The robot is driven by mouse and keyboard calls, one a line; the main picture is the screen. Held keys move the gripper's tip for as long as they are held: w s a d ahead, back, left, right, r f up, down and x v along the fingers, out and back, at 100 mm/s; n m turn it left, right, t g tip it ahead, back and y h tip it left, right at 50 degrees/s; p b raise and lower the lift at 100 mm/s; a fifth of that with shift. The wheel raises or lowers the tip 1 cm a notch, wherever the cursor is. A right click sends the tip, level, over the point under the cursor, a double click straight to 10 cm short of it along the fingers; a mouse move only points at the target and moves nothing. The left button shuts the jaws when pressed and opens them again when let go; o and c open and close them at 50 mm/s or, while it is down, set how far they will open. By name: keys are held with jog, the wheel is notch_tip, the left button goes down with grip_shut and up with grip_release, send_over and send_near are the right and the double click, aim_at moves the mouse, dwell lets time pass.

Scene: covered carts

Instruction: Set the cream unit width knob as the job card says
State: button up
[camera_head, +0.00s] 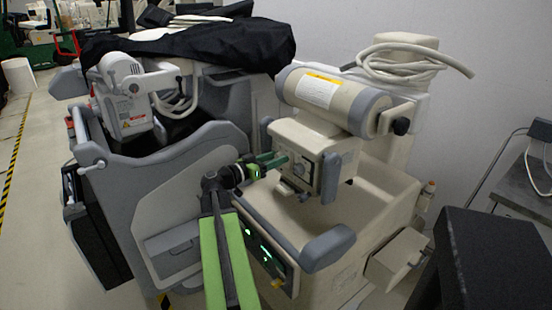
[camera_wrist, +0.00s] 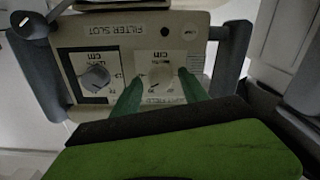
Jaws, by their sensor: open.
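The cream unit (camera_head: 345,180) stands at centre right, with a control box (camera_head: 325,145) under its cylindrical head. In the wrist view the box's panel (camera_wrist: 185,28) appears upside down, with a FILTER SLOT label and two dials marked cm. The left dial has a grey knob (camera_wrist: 95,78) on a black-edged plate. The right dial (camera_wrist: 158,62) has a pale knob between my fingertips. The small labels are too blurred to tell which is width. My gripper (camera_wrist: 160,82) is open, its green fingers either side of the right dial; contact cannot be told. No job card is readable.
A grey cart unit (camera_head: 190,175) under a black cover (camera_head: 215,42) stands to the left. A grey handle (camera_head: 328,247) juts out below the box. In the wrist view grey side bars (camera_wrist: 232,55) flank the panel. A black block (camera_head: 490,260) fills the lower right.

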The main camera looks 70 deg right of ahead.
grip_shut()
dwell(0.4)
jog(key=shift+c, duration=0.3)
grip_release()
jog(key=shift+o, duration=0.3)
jog(key=shift+a, duration=0.1)
jog(key=v, duration=1.7)
jog(key=shift+a, duration=0.2)
